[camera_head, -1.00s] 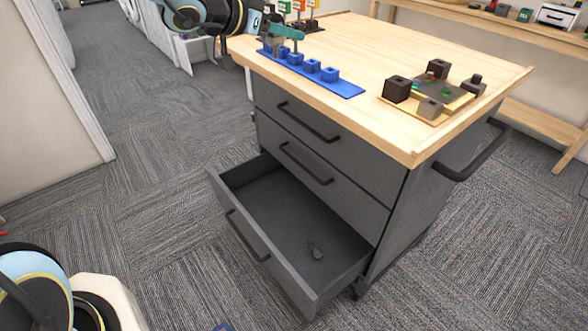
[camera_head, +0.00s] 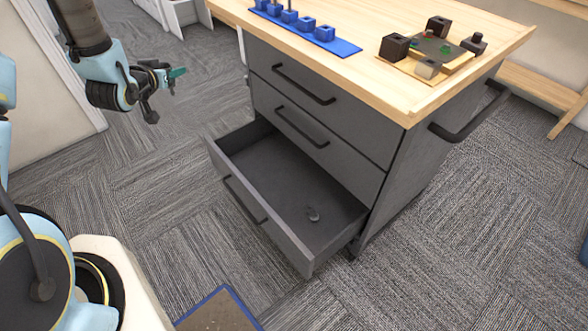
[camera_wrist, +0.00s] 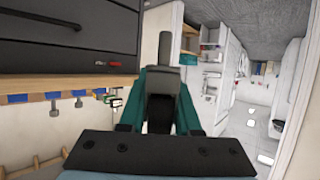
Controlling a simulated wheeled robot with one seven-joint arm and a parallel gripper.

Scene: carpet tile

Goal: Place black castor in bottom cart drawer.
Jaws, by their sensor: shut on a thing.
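My gripper (camera_head: 174,75) is in the air left of the cart, above the carpet. In the wrist view its teal fingers (camera_wrist: 163,82) are shut on a dark castor (camera_wrist: 161,100), whose stem sticks out past the tips. In the head view the held castor is hard to make out. The bottom cart drawer (camera_head: 245,208) is pulled open, below and to the right of my gripper.
The two upper drawers (camera_head: 290,125) are shut. On the wooden cart top (camera_head: 375,85) are a blue rack (camera_head: 330,45) and a board with several dark blocks (camera_head: 402,47). A blue-edged mat (camera_head: 217,312) lies at the bottom. Carpet left of the drawer is clear.

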